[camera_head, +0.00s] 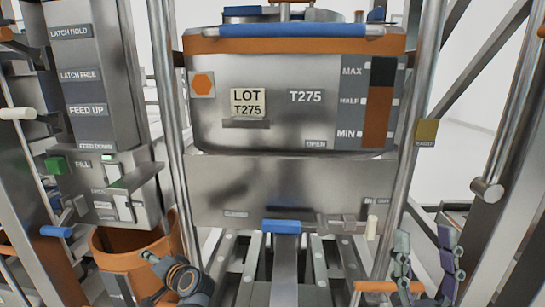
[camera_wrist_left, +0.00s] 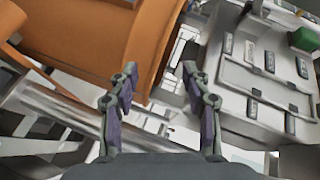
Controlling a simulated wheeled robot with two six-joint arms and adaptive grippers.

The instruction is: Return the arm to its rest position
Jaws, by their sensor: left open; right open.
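My left arm shows as a dark jointed part at the lower left of the head view, before an orange bin (camera_head: 112,243); its fingers are hard to make out there. In the left wrist view my left gripper (camera_wrist_left: 160,85) is open, its two purple-grey fingers apart with nothing between them. The orange bin (camera_wrist_left: 80,35) fills the upper left of that view, beyond the left finger. My right gripper (camera_head: 423,240) is at the lower right of the head view, with its two fingers upright, apart and empty.
A metal hopper (camera_head: 270,95) marked LOT T275 stands in the centre, with a blue handle (camera_head: 281,226) below. A control panel (camera_head: 110,190) with a green button (camera_head: 56,164) is at left. Metal posts (camera_head: 410,150) flank the hopper.

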